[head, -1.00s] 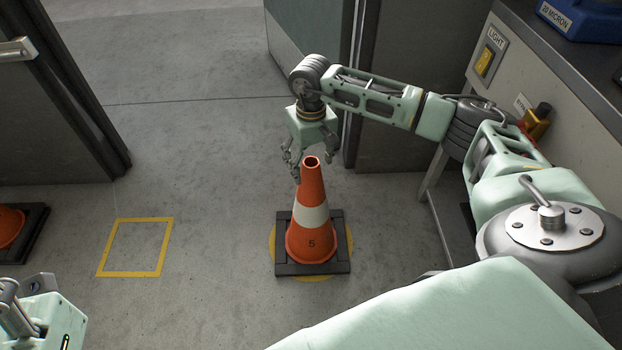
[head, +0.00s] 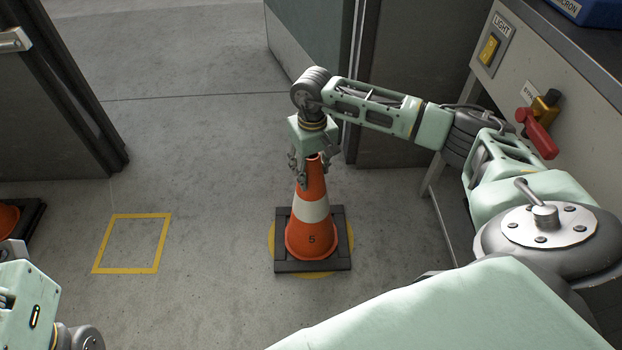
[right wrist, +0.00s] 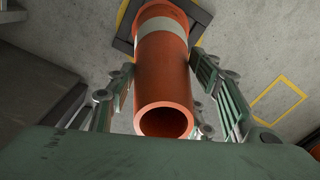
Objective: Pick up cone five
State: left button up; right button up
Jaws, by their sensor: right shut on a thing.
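Cone five (head: 311,236) is orange with a white band, the number 5 and a dark square base. It stands upright on the floor over a yellow round mark. My right gripper (head: 309,178) is at its top with fingers on either side, shut on it. In the right wrist view the cone's open tip (right wrist: 164,120) lies between the fingers (right wrist: 165,90). At the lower left of the head view, part of my left arm shows; its fingers are not clear to see.
A yellow square outline (head: 133,243) lies on bare floor left of the cone. Another orange cone (head: 8,218) is cut off at the left edge. A bench (head: 540,70) with a light switch and a red lever stands at right. Dark door panels (head: 55,110) flank the opening.

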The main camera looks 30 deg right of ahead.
jog(key=shift+d, duration=0.15)
grip_shut()
jog(key=shift+r, duration=0.1)
